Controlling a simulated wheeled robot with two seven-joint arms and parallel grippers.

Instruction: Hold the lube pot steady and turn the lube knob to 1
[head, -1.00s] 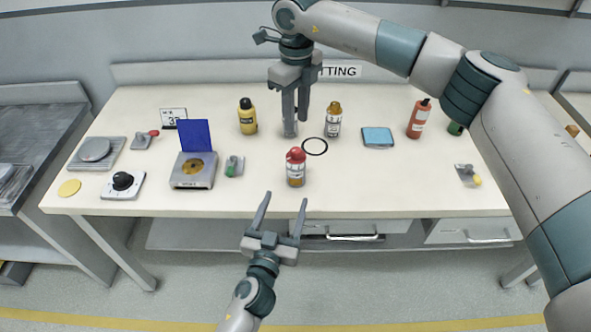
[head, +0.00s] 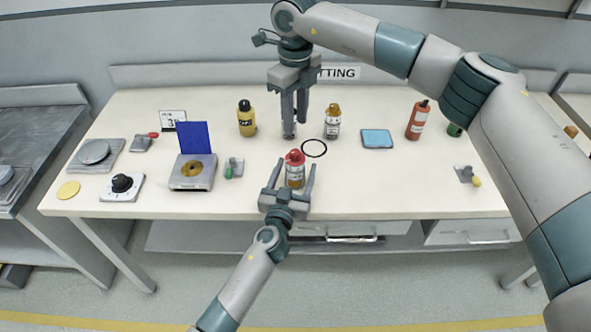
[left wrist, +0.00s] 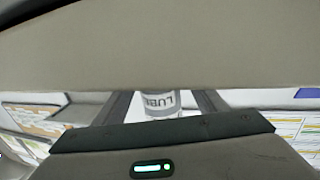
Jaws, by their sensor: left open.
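The lube pot (head: 295,175) is a small bottle with a red top and a pale label, upright near the table's front edge. In the left wrist view its "LUBE" label (left wrist: 160,102) shows between my fingers. My left gripper (head: 292,168) is open, with one finger on each side of the pot; I cannot tell whether either touches it. The red knob-like top (head: 295,157) has no readable numbers at this size. My right gripper (head: 295,122) points down behind the pot at a grey cylindrical thing (head: 289,130); I cannot tell whether it grips it.
A yellow bottle (head: 246,118), a device with a blue lid (head: 194,138) and a white box with a black knob (head: 122,184) are left.

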